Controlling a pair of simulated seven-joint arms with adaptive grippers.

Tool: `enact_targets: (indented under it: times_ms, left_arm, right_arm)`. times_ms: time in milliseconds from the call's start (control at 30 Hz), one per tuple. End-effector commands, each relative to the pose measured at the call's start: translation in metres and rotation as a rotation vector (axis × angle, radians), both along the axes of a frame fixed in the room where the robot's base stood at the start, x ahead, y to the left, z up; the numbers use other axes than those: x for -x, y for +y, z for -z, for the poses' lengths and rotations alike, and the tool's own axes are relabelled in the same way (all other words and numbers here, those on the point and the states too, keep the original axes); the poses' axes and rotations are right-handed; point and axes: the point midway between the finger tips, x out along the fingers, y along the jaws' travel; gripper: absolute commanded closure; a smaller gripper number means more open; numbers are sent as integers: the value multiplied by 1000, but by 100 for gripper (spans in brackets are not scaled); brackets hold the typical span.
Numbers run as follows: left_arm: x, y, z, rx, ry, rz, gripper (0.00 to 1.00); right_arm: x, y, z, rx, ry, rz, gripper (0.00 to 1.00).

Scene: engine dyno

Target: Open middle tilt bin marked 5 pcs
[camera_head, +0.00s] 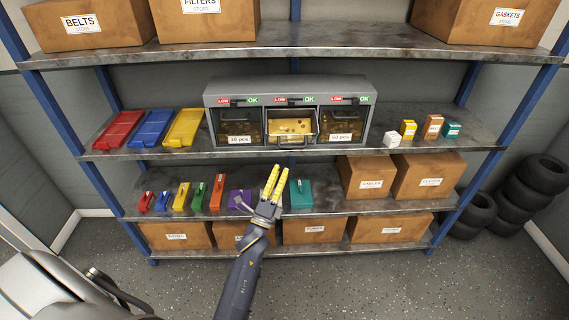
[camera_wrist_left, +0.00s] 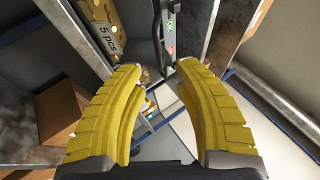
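The grey bin cabinet (camera_head: 290,88) stands on the middle shelf with three tilt bins side by side. The middle bin (camera_head: 291,138) is tilted out at its top, showing small brass-coloured parts inside; its label is not readable in the head view. In the left wrist view a "5 pcs" label (camera_wrist_left: 108,39) shows at the upper left, beside the fingers. My left gripper (camera_head: 278,169) is below and in front of the middle bin, apart from it, yellow fingers pointing up. The wrist view shows its fingers (camera_wrist_left: 157,66) spread with nothing between them. My right gripper is not seen.
The left bin (camera_head: 239,128) and right bin (camera_head: 344,127) are shut. Coloured trays (camera_head: 148,128) lie left of the cabinet; small boxes (camera_head: 432,127) stand right. The lower shelf holds coloured bins (camera_head: 301,194) and cardboard boxes (camera_head: 367,177). Tyres (camera_head: 515,200) stand at the right.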

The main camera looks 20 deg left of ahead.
Motion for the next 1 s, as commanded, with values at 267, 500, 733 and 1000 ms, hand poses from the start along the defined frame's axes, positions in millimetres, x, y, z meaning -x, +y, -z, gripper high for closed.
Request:
enact_targets:
  times_ms: [267,500,733,1000]
  left_arm:
    - [10,0,5,0,0,0,68]
    - [10,0,5,0,-1,0,68]
    - [20,9,16,-60,25,19,90]
    - [44,6,27,-214,82,167,100]
  right_arm:
    - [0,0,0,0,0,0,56]
    - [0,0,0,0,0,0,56]
    - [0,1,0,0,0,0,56]
    - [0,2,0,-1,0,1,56]
